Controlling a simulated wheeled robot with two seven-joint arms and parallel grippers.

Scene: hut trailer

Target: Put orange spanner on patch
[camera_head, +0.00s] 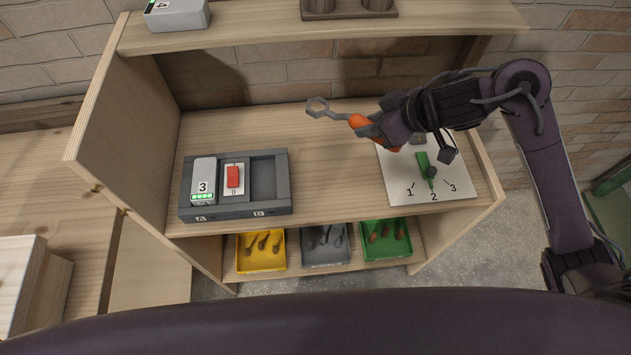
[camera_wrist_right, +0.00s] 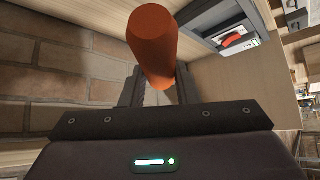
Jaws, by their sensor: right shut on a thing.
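The orange spanner (camera_head: 357,121) is held by my right gripper (camera_head: 370,128), which is shut on its orange handle. Its grey ring end points left in the head view, above the wooden shelf (camera_head: 300,135). In the right wrist view the orange handle (camera_wrist_right: 152,45) stands between the fingers of the gripper (camera_wrist_right: 158,88). I cannot pick out a clear patch; a white sheet (camera_head: 462,186) with the numbers 1, 2 and 3 and a green pointer (camera_head: 423,165) lies to the right, partly hidden by my right arm. My left gripper is not in view.
A grey tray (camera_head: 284,207) on the left of the shelf holds a white block (camera_head: 203,178) marked 3 and a red switch (camera_head: 233,177). Yellow (camera_head: 261,268), grey (camera_head: 325,260) and green (camera_head: 385,256) trays with tools stand below. An upper shelf (camera_head: 250,30) overhangs behind. The shelf's middle is clear.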

